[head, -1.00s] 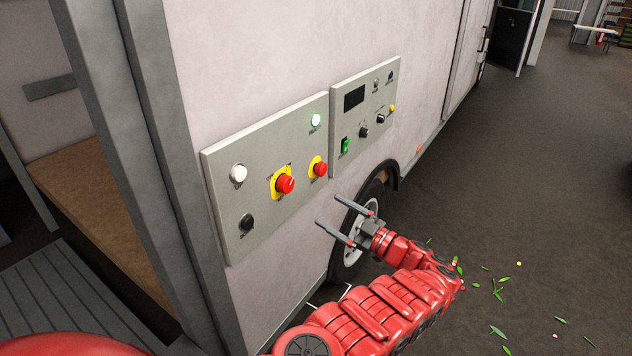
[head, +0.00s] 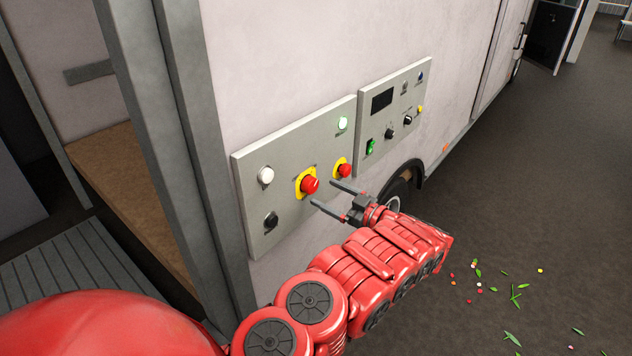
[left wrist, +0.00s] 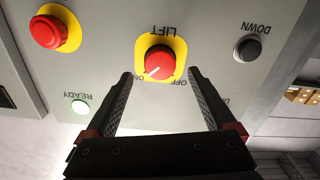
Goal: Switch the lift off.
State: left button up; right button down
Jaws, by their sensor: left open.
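The lift switch (head: 310,185) is a red rotary knob on a yellow plate, on the grey left panel (head: 290,215) of the van's wall. In the left wrist view, which shows the panel upside down, the knob (left wrist: 160,60) sits under the word LIFT. Its white mark points down-left, to the ON side; OFF is at the right. My left gripper (head: 323,193) is open and empty, with its fingers pointing at the panel. In the left wrist view the fingertips (left wrist: 160,73) straddle the knob's line, apart from it. My right gripper is not in view.
A red push button (head: 345,170) on yellow is right of the switch. A lit green READY lamp (head: 343,124), a white button (head: 266,175) and a black DOWN button (head: 271,222) share the panel. A second panel (head: 395,100) has knobs and a green rocker. Petals and leaves litter the floor.

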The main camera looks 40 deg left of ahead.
aim_at(314, 187)
pick_arm(q)
jog(key=shift+w+a+p, duration=0.2)
jog(key=shift+a+p, duration=0.3)
jog(key=shift+a, duration=1.85)
jog(key=shift+c, duration=0.3)
jog(key=c, duration=1.3)
